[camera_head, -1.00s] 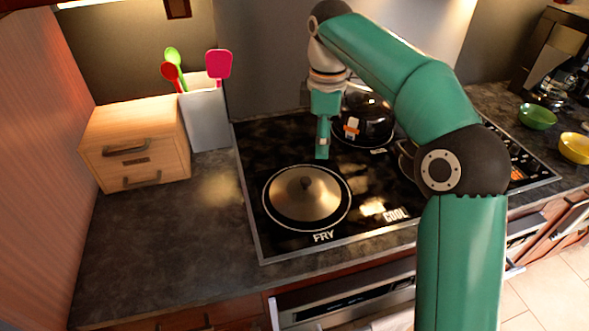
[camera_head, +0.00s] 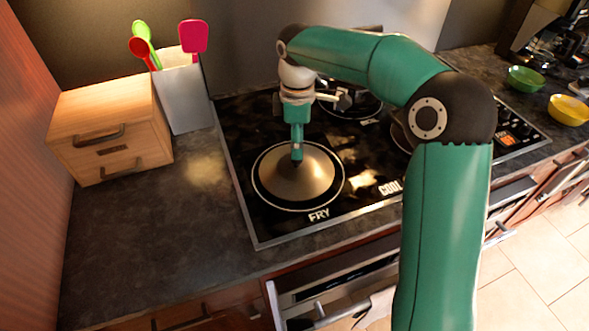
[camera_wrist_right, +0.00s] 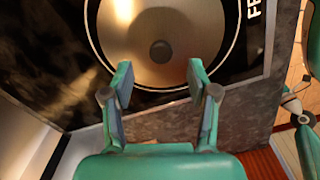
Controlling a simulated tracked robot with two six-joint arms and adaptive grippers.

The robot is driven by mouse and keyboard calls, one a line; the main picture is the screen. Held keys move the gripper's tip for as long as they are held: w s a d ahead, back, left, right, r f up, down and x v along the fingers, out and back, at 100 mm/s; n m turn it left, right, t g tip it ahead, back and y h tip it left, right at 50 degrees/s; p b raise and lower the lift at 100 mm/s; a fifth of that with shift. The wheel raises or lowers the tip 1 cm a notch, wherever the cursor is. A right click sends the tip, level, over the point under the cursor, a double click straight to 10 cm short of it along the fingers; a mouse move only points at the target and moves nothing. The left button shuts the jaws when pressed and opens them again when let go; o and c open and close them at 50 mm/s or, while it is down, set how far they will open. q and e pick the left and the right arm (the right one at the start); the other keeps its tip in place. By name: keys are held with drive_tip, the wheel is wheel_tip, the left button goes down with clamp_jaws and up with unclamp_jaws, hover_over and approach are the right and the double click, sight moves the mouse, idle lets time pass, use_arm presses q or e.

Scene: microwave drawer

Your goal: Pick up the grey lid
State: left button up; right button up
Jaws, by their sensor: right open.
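The grey lid (camera_head: 299,181) is a shiny metal dome on the cooktop spot marked FRY. In the right wrist view the lid (camera_wrist_right: 190,35) shows from above with its dark round knob (camera_wrist_right: 161,51) near the middle. My right gripper (camera_head: 297,157) is over the lid, in front of its knob in the head view. In the right wrist view the right gripper (camera_wrist_right: 160,80) is open, its fingers on either side of the knob's line and empty. Whether the fingers touch the lid cannot be told. My left gripper is in neither view.
The black cooktop (camera_head: 240,127) holds a dark pot (camera_head: 352,103) behind my arm. A wooden drawer box (camera_head: 110,128) and a white utensil holder (camera_head: 183,92) stand at the left. Green (camera_head: 526,79) and yellow (camera_head: 568,109) bowls are at the right. The front-left counter is clear.

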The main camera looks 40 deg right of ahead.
sight(297, 165)
drive_tip(key=shift+f+p, duration=0.35)
drive_tip(key=shift+f, duration=2.45)
clamp_jaws()
